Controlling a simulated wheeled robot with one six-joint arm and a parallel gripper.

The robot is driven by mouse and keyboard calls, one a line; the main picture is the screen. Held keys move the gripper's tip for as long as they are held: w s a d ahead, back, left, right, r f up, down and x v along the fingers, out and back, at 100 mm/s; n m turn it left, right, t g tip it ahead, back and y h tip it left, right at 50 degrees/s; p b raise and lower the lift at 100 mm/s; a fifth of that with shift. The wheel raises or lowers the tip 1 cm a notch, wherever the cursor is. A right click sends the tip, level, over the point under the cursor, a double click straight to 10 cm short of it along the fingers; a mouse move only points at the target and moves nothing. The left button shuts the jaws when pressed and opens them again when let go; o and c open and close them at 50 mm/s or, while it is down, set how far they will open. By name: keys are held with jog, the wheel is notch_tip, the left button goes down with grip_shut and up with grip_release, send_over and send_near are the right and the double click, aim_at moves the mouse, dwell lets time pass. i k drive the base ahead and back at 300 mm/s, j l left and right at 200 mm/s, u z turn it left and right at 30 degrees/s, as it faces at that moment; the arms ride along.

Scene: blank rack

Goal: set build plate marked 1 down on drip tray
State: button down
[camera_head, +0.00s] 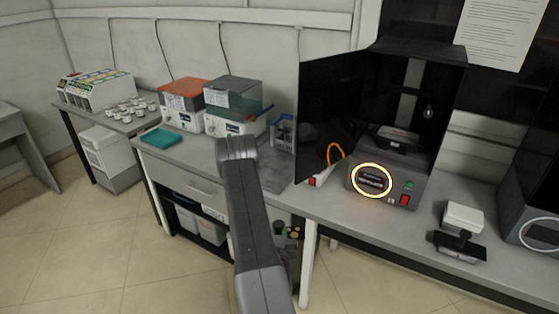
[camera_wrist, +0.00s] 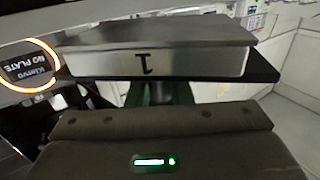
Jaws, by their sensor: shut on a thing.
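The build plate marked 1 (camera_wrist: 100,62) is a pale metal slab close in front of my gripper (camera_wrist: 163,98) in the wrist view. Its numeral appears upside down there. A wider black sheet lies along the slab's edge, towards my gripper. My gripper is shut on the build plate, but its fingertips are mostly hidden. In the head view my arm hides the gripper, and I cannot make out the held plate. A shallow teal tray (camera_head: 162,137) lies on the left bench and may be the drip tray; I cannot confirm this.
An open printer (camera_head: 378,180) with an orange-lit ring stands right of centre; its display reads "NO PLATE" in the wrist view (camera_wrist: 28,74). Two lidded machines (camera_head: 183,105) (camera_head: 235,105) stand on the left bench. A white block (camera_head: 463,216) and black piece (camera_head: 460,250) occupy the right bench.

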aim_at(279, 157)
jog(key=i+j, duration=0.15)
jog(key=j, duration=0.25)
jog(key=i+j, duration=0.15)
jog(key=j, duration=0.25)
jog(key=i+j, duration=0.15)
jog(key=j, duration=0.25)
jog(key=i+j, duration=0.15)
jog(key=j, duration=0.25)
jog(key=i+j+u, duration=0.1)
jog(key=j, duration=0.3)
